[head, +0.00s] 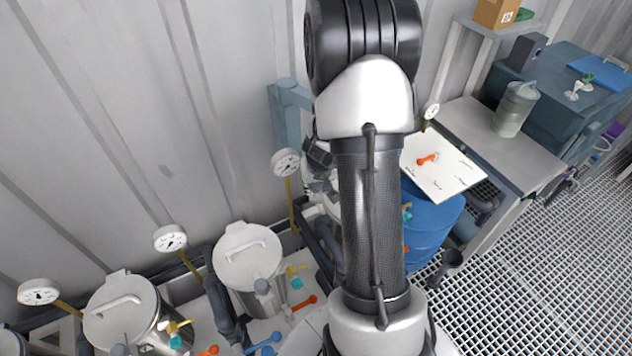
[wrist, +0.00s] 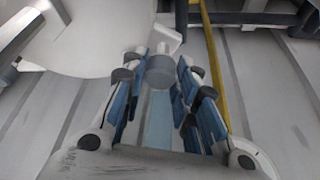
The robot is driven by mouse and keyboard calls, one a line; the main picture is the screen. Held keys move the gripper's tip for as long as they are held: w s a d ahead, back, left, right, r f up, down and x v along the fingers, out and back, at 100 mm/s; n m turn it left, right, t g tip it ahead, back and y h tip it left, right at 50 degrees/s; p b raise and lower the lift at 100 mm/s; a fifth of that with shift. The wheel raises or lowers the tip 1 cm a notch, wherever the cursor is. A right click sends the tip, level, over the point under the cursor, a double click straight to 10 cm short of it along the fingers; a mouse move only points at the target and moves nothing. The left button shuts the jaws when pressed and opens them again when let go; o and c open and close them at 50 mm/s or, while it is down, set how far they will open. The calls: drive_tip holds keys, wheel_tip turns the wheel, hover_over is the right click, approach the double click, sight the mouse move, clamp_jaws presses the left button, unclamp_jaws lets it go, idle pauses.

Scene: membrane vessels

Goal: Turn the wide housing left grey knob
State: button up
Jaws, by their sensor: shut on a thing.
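In the wrist view a round grey knob (wrist: 160,71) sits at the top middle, at the edge of a broad pale housing (wrist: 100,38). My gripper (wrist: 158,84) has its blue-padded fingers on both sides of the knob, shut on it at the tips. The angle of the knob's turn is hard to read. In the head view my arm covers the middle, and I cannot make out the gripped knob there.
In the head view lidded metal vessels (head: 247,258) (head: 120,310) stand at lower left with gauges (head: 170,238) and orange and blue handles beside them. A yellow pipe (wrist: 214,62) runs close right of my fingers. A blue barrel (head: 428,222) stands right of my arm.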

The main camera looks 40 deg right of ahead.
drive_tip(key=m+p, duration=0.1)
drive_tip(key=p, duration=0.1)
drive_tip(key=m+p, duration=0.1)
drive_tip(key=p, duration=0.2)
drive_tip(key=m+g+p, duration=0.1)
drive_tip(key=p, duration=0.2)
drive_tip(key=shift+w+a+r+m+h, duration=0.1)
drive_tip(key=shift+a+r+m+h, duration=0.05)
drive_tip(key=shift+r+m+h, duration=0.2)
drive_tip(key=shift+f+m+h+p, duration=0.15)
drive_tip(key=shift+m+h+p, duration=0.15)
drive_tip(key=shift+p, duration=0.75)
drive_tip(key=shift+f+m+p, duration=0.1)
drive_tip(key=shift+m+p, duration=0.15)
drive_tip(key=shift+p, duration=0.25)
drive_tip(key=shift+f, duration=0.1)
drive_tip(key=o, duration=1.1)
drive_tip(key=shift+c, duration=0.2)
drive_tip(key=shift+f+b, duration=0.15)
drive_tip(key=shift+b, duration=0.75)
